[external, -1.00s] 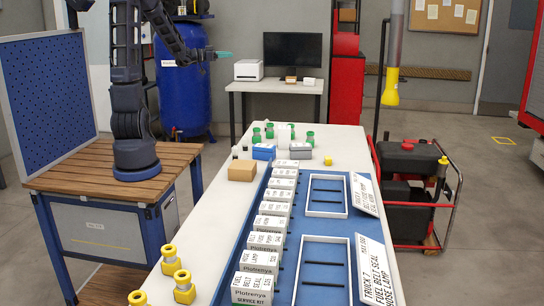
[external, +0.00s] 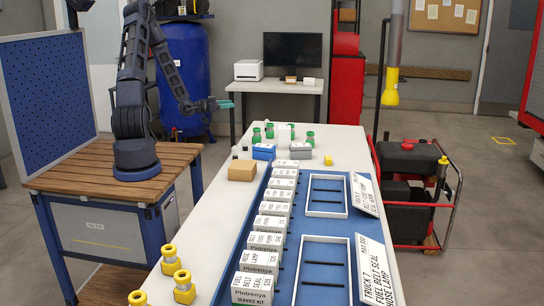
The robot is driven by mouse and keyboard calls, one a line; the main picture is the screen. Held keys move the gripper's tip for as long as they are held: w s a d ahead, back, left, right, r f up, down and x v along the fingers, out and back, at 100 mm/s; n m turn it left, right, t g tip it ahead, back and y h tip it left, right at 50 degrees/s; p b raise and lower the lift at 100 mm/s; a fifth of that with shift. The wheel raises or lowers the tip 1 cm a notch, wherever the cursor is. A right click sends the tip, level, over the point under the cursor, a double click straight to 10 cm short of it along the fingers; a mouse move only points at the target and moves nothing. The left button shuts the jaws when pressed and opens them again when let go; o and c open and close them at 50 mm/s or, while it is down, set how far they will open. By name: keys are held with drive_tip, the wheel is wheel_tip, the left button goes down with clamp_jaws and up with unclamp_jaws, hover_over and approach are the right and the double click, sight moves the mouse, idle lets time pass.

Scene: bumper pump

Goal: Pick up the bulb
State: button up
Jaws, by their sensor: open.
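I cannot make out a bulb for certain at this size. Small dark-and-white items (external: 235,152) stand at the far left edge of the long white table (external: 216,205), and a small yellow item (external: 328,160) lies toward its far right; I cannot tell what they are. My gripper (external: 228,104) has teal fingertips, is open and empty, and hangs in the air beyond the far left end of the table, above its surface.
Several green-topped containers (external: 309,140), a blue box (external: 263,151) and a cardboard box (external: 242,170) occupy the far half. A row of white labelled boxes (external: 268,223) stands beside white trays (external: 327,195) and tilted signs (external: 365,194). Yellow fittings (external: 184,287) stand near left.

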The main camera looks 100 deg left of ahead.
approach(245, 144)
drive_tip(key=w+a, duration=0.1)
drive_tip(key=a, duration=0.1)
drive_tip(key=shift+a+r+x, duration=0.1)
drive_tip(key=shift+r+x, duration=0.05)
drive_tip(key=shift+x, duration=1.65)
drive_tip(key=shift+a+r+x, duration=0.1)
drive_tip(key=shift+r+x, duration=0.1)
drive_tip(key=shift+x, duration=1.65)
drive_tip(key=shift+r+x, duration=0.15)
drive_tip(key=shift+x, duration=1.65)
drive_tip(key=shift+s, duration=0.15)
drive_tip(key=c, duration=1.1)
drive_tip(key=shift+o, duration=0.2)
drive_tip(key=shift+r, duration=0.1)
